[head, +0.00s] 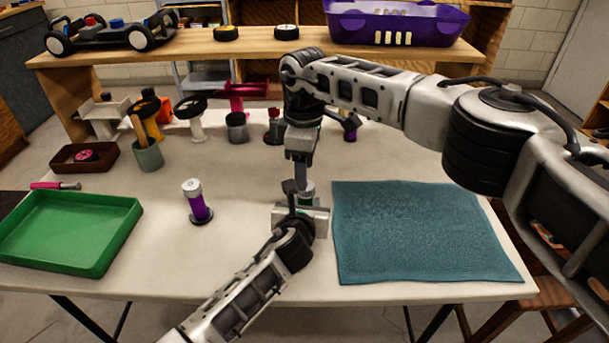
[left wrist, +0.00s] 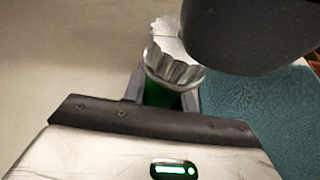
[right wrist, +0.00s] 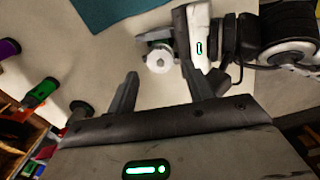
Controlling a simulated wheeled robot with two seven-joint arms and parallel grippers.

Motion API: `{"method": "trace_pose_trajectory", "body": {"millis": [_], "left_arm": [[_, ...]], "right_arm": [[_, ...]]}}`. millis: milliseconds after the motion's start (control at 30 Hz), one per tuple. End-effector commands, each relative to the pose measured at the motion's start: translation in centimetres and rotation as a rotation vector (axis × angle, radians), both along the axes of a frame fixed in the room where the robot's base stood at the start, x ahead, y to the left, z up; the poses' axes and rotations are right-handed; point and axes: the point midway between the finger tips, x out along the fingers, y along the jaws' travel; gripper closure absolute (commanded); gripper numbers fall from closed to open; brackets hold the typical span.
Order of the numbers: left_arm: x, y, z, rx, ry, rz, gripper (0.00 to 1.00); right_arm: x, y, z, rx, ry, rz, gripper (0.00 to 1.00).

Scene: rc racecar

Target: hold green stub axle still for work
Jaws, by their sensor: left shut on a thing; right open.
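The green stub axle (head: 308,188) stands upright near the table's middle, mostly hidden by my arms in the head view. In the left wrist view it shows a green body (left wrist: 158,94) and a fluted silvery top. My left gripper (head: 305,208) is shut on it, fingers on either side of the green body. In the right wrist view its pale round end (right wrist: 159,61) faces the camera, beside my left gripper (right wrist: 184,42). My right gripper (right wrist: 160,88) is open and empty, above the axle and apart from it.
A teal mat (head: 425,235) lies right of my left gripper. A purple stub axle (head: 197,203) stands to the left, with a green tray (head: 70,232) farther left. Cups and several parts stand at the back, before a wooden shelf (head: 250,48) with a purple crate (head: 395,22).

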Motion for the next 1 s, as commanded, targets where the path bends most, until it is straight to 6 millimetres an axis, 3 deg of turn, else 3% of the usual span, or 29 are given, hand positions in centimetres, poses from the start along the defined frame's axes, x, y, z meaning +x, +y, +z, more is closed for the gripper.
{"method": "trace_pose_trajectory", "body": {"millis": [100,300,767,800,867,900,1000], "left_arm": [[0.0,0.2,-0.2,0.002,0.005,0.003,0.97],[0.0,0.1,-0.2,0.003,0.004,0.002,0.97],[0.0,0.1,-0.2,0.002,0.003,0.001,0.97],[0.0,0.1,-0.2,0.002,0.003,0.001,0.70],[0.0,0.1,-0.2,0.002,0.003,0.001,0.53],[0.0,0.1,-0.2,0.002,0.003,0.001,0.47],[0.0,0.1,-0.1,0.002,0.002,0.001,0.47]], "right_arm": [[0.0,0.2,2.1,0.003,-0.002,0.004,0.45],[0.0,0.1,4.3,0.001,-0.003,0.000,0.45],[0.1,0.0,4.8,0.000,-0.004,-0.002,0.45],[0.1,0.0,4.8,0.000,-0.004,-0.002,0.45],[0.1,0.0,4.8,0.000,-0.004,-0.002,0.45],[0.1,0.0,4.8,0.000,-0.004,-0.002,0.45],[0.1,0.0,4.8,0.000,-0.004,-0.002,0.45]]}}
